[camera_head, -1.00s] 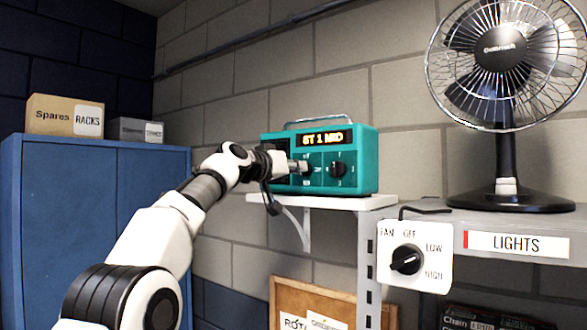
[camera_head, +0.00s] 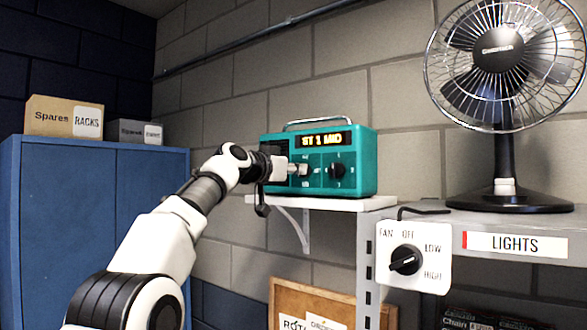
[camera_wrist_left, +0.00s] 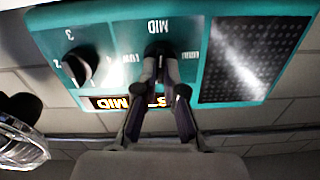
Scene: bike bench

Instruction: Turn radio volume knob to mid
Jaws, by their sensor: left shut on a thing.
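The teal radio (camera_head: 362,180) stands on a small white wall shelf. Its lit display (camera_head: 326,140) reads "ST 1 MID". My left gripper (camera_head: 301,170) reaches the radio's front from the left and is shut on the volume knob. In the left wrist view, the picture is upside down; the fingers (camera_wrist_left: 163,75) close around the dark volume knob (camera_wrist_left: 158,48), beside the "MID" mark. The fingers hide most of that knob, so its pointer is hard to see. The station knob (camera_head: 337,171) is free; it also shows in the left wrist view (camera_wrist_left: 78,66). My right gripper is not in view.
The white shelf (camera_head: 345,204) is narrow. A fan (camera_head: 505,70) stands on a grey shelf unit at the right, with a fan switch panel (camera_head: 414,258) below. A blue cabinet (camera_head: 65,220) with two boxes stands at the left.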

